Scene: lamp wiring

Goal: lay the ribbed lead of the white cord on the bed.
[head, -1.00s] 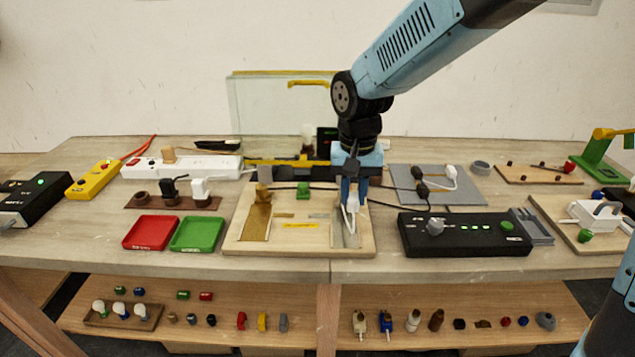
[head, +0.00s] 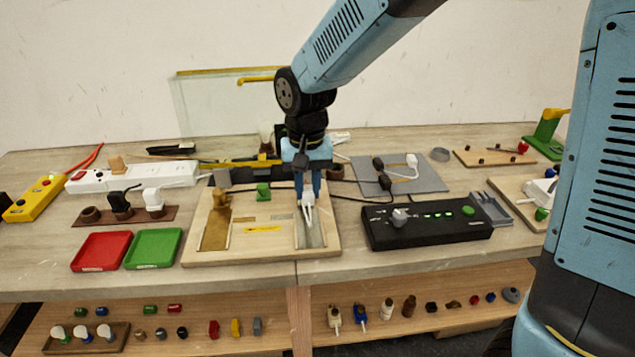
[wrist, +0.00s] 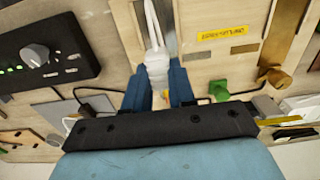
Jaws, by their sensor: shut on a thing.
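My gripper (head: 309,196) is shut on the white cord's end (head: 307,203), over the right side of the wooden board (head: 255,256). The wrist view shows the white body (wrist: 157,66) between the blue fingers, with two thin white leads pointing away from my gripper. Which lead is ribbed is too small to tell. The leads are over the grey metal bed (head: 312,238); I cannot tell whether they touch it. A brass bed (head: 214,236) lies at the board's left, also in the wrist view (wrist: 279,35).
A green block (head: 263,191) and yellow label (head: 263,229) are on the board between the beds. A black box (head: 428,227) with a grey knob stands close right. Red (head: 101,252) and green (head: 153,249) trays lie left. A clear panel stands behind.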

